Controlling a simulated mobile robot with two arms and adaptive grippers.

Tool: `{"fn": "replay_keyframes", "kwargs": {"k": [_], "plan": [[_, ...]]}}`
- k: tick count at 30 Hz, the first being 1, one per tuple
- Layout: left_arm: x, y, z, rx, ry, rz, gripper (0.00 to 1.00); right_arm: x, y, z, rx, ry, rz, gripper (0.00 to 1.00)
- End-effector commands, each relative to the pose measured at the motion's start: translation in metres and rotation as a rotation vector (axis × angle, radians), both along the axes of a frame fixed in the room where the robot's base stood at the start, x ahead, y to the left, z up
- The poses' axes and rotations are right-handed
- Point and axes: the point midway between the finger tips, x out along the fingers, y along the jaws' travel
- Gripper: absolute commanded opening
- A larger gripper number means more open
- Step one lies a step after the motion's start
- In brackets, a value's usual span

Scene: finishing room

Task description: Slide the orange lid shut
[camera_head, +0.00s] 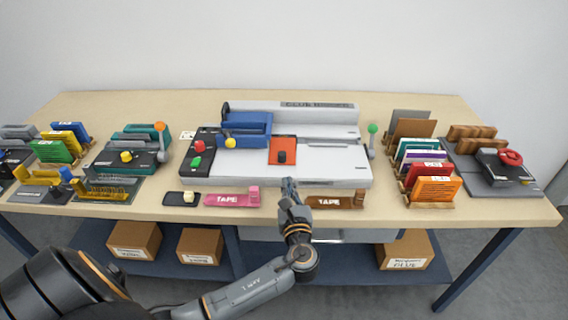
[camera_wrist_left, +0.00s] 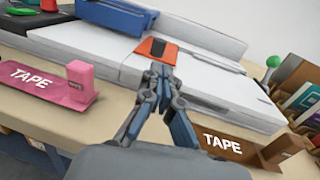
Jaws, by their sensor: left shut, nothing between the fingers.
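The orange lid (camera_head: 283,150) with a dark knob (camera_head: 282,157) lies on the white bed of the glue binder machine (camera_head: 330,160), right of the blue carriage (camera_head: 245,126). My left gripper (camera_head: 288,184) is at the machine's front edge, just in front of the lid. In the left wrist view my left gripper (camera_wrist_left: 159,72) has its fingertips together, with nothing between them. Whether the fingertips touch the lid cannot be told. My right gripper is not in view.
A pink tape dispenser (camera_head: 228,198) and a brown tape dispenser (camera_head: 335,202) lie along the front table edge, either side of my left gripper. A green-knobbed lever (camera_head: 373,140) stands at the machine's right. Colored booklets (camera_head: 430,170) stand further right.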

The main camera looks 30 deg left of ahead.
Motion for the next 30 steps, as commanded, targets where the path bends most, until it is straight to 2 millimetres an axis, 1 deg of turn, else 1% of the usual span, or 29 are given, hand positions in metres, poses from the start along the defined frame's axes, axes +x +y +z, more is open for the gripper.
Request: {"fn": "replay_keyframes", "kwargs": {"k": [1,6,12,19,27,29,30], "plan": [[0.010,0.008,0.002,0.003,-0.001,0.001,0.00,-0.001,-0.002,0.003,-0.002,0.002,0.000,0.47],[0.036,0.031,0.002,0.001,0.000,0.002,0.00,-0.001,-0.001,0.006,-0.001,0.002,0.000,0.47],[0.057,0.049,0.001,-0.001,0.001,0.000,0.00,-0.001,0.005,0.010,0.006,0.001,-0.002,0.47],[0.064,0.055,-0.001,-0.003,0.001,-0.001,0.00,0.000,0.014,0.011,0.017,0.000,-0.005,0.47],[0.065,0.055,-0.001,-0.003,0.000,-0.001,0.00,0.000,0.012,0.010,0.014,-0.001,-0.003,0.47],[0.069,0.058,-0.001,-0.002,-0.001,-0.001,0.00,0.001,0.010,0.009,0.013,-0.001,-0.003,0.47],[0.074,0.060,-0.001,-0.002,-0.003,-0.001,0.00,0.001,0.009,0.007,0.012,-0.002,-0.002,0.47]]}}
